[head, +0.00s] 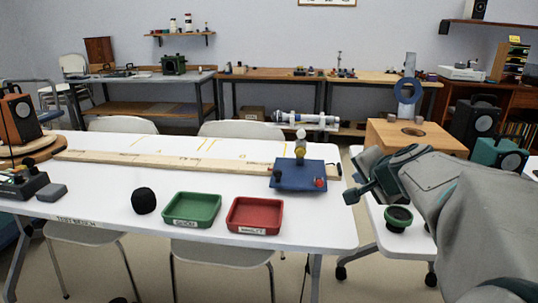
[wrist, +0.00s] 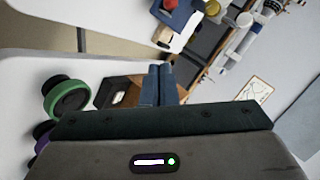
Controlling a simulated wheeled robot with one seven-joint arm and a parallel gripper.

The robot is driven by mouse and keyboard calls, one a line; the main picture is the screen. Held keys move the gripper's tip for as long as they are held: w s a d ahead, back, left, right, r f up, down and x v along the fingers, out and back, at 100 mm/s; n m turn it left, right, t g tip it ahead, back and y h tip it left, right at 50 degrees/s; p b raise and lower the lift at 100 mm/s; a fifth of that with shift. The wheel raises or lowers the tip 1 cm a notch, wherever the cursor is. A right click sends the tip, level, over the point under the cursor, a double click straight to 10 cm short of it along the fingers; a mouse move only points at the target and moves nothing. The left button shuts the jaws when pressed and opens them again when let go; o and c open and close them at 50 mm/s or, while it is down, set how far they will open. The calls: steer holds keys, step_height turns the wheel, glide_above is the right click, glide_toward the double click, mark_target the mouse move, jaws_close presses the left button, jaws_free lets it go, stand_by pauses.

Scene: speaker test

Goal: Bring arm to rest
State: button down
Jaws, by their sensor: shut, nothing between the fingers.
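My gripper (head: 350,196) is shut and empty. In the head view it hangs in the air at the right, near the right end of the white test bench (head: 120,233), with my arm reaching in from the lower right. In the wrist view my gripper's two fingers (wrist: 158,72) lie side by side, touching. A blue fixture (head: 298,178) with a red knob stands on the bench just left of the gripper. Part of it also shows at the top of the wrist view (wrist: 172,12).
A wooden box (head: 385,139) and a green-rimmed speaker driver (head: 398,218) are on a side table at the right. A long wooden board (head: 130,160) lies along the bench.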

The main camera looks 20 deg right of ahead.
steer(key=shift+a, duration=0.1)
steer(key=s+a+r+n+g+y+p, duration=0.25)
steer(key=s+a+r+n+p, duration=0.2)
steer(key=a+p, duration=0.55)
steer(key=s+a+r+n+g+y+p, duration=0.1)
steer(key=s+a+r+n+g+p, duration=0.35)
steer(key=a+p, duration=0.55)
steer(key=s+a+r+n+g+h+p, duration=0.1)
steer(key=s+r+n+p, duration=0.3)
steer(key=p, duration=0.4)
steer(key=shift+s+a+n, duration=0.35)
steer(key=shift+s+n, duration=0.25)
steer(key=shift+s, duration=0.25)
steer(key=shift+r+h, duration=0.1)
steer(key=shift+h, duration=0.15)
